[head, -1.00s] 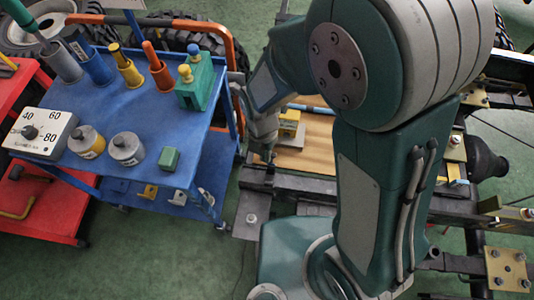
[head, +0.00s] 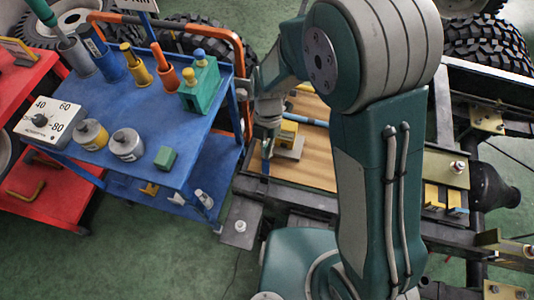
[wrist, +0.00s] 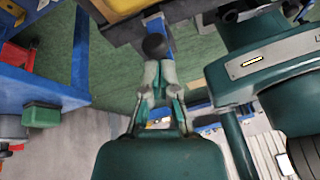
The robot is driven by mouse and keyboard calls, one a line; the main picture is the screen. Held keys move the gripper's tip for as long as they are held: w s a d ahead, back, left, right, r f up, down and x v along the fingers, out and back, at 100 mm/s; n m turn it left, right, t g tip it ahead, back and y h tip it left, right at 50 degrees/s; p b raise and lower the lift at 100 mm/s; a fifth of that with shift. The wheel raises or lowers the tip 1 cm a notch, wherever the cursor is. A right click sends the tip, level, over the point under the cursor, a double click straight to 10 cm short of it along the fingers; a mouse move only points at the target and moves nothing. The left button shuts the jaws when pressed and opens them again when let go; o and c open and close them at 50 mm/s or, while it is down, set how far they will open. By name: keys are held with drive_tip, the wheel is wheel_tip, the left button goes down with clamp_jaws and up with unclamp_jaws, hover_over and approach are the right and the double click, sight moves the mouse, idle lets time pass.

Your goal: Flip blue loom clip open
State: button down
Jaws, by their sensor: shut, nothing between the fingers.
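My gripper (head: 267,146) points down over the near left corner of the chassis frame; its fingers also show in the wrist view (wrist: 159,72). They are shut and hold nothing. A narrow blue piece (head: 265,168), which looks like the blue loom clip, stands just below the fingertips. In the wrist view a blue strip (wrist: 163,68) shows right by the fingertips, with a dark round knob (wrist: 155,45) just beyond them. I cannot tell whether the fingers touch it. The clip's hinge and how far it is open are hidden.
A yellow block on a grey base (head: 288,140) sits on the wooden board (head: 318,165) close beside my gripper. Yellow and blue blocks (head: 456,203) sit further right on the frame. A blue cart (head: 205,130) with tools stands at left, with a red cart (head: 50,190) beyond.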

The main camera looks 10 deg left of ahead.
drive_tip(key=shift+w+a+f, duration=0.1)
drive_tip(key=shift+w+f, duration=0.1)
drive_tip(key=shift+w, duration=0.25)
drive_tip(key=shift+w+a+f, duration=0.1)
drive_tip(key=shift+w+f, duration=0.1)
drive_tip(key=shift+w, duration=0.25)
drive_tip(key=shift+s, duration=0.1)
